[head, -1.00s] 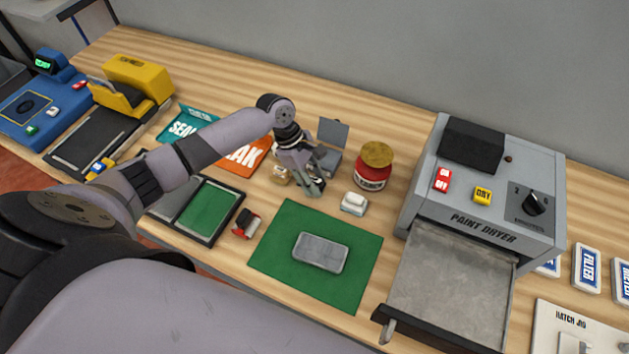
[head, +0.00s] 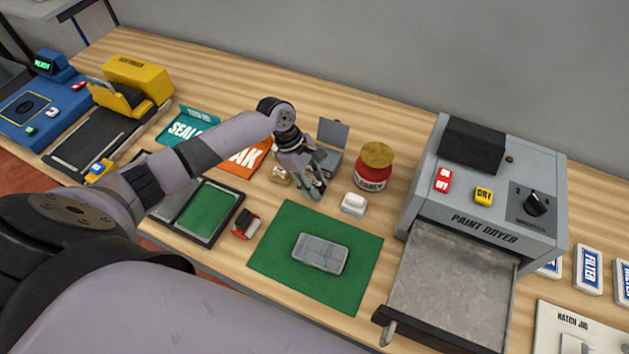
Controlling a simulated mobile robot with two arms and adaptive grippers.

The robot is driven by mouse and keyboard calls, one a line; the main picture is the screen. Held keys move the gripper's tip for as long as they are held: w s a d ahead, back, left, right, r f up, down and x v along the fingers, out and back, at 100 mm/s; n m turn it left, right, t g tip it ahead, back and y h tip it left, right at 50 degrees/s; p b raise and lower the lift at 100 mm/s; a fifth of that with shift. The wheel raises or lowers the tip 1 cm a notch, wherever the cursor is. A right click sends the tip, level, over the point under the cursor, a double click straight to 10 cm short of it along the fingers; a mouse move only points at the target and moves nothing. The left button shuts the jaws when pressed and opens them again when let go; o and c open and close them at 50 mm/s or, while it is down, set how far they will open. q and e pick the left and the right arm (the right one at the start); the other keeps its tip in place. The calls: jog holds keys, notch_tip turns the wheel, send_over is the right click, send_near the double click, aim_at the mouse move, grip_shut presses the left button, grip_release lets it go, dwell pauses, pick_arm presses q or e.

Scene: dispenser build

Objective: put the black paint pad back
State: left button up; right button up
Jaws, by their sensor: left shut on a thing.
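My left gripper (head: 316,188) is low over the table, just behind the green mat. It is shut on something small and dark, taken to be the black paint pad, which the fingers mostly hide. I cannot tell whether it touches the table. An open grey box (head: 328,160) with its lid up stands right behind the gripper. A white pad (head: 354,204) lies to the right of the gripper, apart from it. A small black and red piece (head: 246,224) lies left of the mat. My right gripper is not in view.
A red jar (head: 373,170) stands close to the gripper's right. A grey slab (head: 320,254) lies on the green mat (head: 275,270). The paint dryer (head: 485,205) stands at the right, its tray out. A small tan piece (head: 279,175) sits left of the gripper.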

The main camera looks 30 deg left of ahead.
pick_arm(q)
jog(key=shift+f, duration=0.3)
jog(key=o, duration=1.1)
jog(key=shift+o, duration=0.4)
jog(key=o, duration=0.6)
jog(key=shift+r, duration=0.1)
jog(key=shift+w, duration=0.1)
